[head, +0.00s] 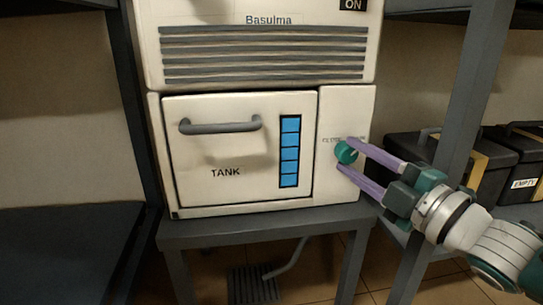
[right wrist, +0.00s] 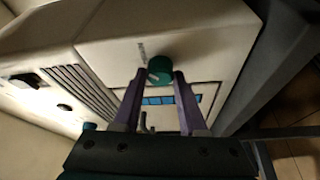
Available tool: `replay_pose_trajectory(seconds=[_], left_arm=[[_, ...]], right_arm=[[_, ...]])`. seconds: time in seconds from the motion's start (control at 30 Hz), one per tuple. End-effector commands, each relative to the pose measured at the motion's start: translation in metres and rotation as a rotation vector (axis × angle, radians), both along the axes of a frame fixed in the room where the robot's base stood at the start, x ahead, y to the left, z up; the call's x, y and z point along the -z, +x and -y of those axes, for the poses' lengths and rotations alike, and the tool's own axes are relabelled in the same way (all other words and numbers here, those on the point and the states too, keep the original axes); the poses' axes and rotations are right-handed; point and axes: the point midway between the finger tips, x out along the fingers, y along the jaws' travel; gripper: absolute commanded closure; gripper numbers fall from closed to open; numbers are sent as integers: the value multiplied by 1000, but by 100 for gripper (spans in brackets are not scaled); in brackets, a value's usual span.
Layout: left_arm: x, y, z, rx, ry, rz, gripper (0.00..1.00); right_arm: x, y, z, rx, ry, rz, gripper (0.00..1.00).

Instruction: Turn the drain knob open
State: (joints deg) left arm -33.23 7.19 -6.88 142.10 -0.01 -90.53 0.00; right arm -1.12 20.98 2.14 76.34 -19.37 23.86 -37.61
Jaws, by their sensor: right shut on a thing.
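The drain knob (head: 345,152) is a small round teal knob on the cream panel to the right of the tank door. Small lettering above it is too blurred to read fully. In the right wrist view the knob (right wrist: 160,69) sits between the two fingertips. My right gripper (head: 347,155) reaches in from the right with its purple fingers shut on the knob, one above and one below. The fingers also show in the right wrist view (right wrist: 160,75). My left gripper is in neither view.
The cream machine stands on a grey stand (head: 255,225). Its door, marked TANK (head: 220,140), has a grey handle and a blue level strip (head: 290,152). A floor grate (head: 254,284) and a drain pipe lie below. A grey post (head: 465,100) and black cases (head: 490,165) stand right.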

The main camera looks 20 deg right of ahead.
Motion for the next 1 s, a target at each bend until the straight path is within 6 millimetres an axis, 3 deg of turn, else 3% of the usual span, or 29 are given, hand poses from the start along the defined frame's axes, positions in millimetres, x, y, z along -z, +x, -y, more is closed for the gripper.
replay_pose_trajectory(seconds=[0.33,0.37,0.6,0.87,1.0], left_arm=[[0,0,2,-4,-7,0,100],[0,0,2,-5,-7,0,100],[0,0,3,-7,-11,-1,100],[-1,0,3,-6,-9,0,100],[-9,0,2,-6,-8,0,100]], right_arm=[[0,0,0,1,7,0,100],[0,0,0,1,7,0,57],[0,0,0,1,5,0,31],[0,-1,0,1,4,-1,29],[-1,-13,2,2,5,-4,29]])
